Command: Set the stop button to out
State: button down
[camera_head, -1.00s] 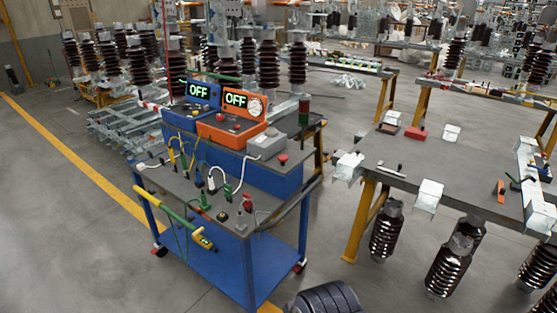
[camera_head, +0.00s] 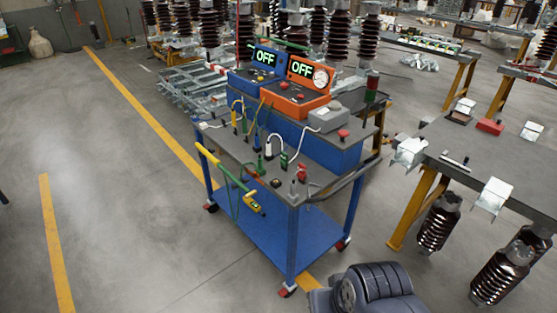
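A blue cart (camera_head: 318,237) with a grey top stands in the middle of the view. A red mushroom-shaped button (camera_head: 343,133) sits at the right end of its raised shelf, beside a grey box (camera_head: 328,117). Another small red part (camera_head: 302,171) stands near the front right corner of the lower top. I cannot tell for sure which is the stop button, nor whether either is in or out. A blue unit (camera_head: 262,65) and an orange unit (camera_head: 302,85) on the shelf both read OFF. My gripper is not in view; a dark ribbed part of my own body shows at the bottom.
Cables and a yellow-green handled tool (camera_head: 208,154) lie on or hang from the cart's left side. A grey table (camera_head: 470,150) with brown insulators below stands to the right. The floor (camera_head: 130,210) left of the cart is clear.

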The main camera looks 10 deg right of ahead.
aim_at(343, 133)
jog(key=i+z, duration=0.2)
jog(key=i, duration=1)
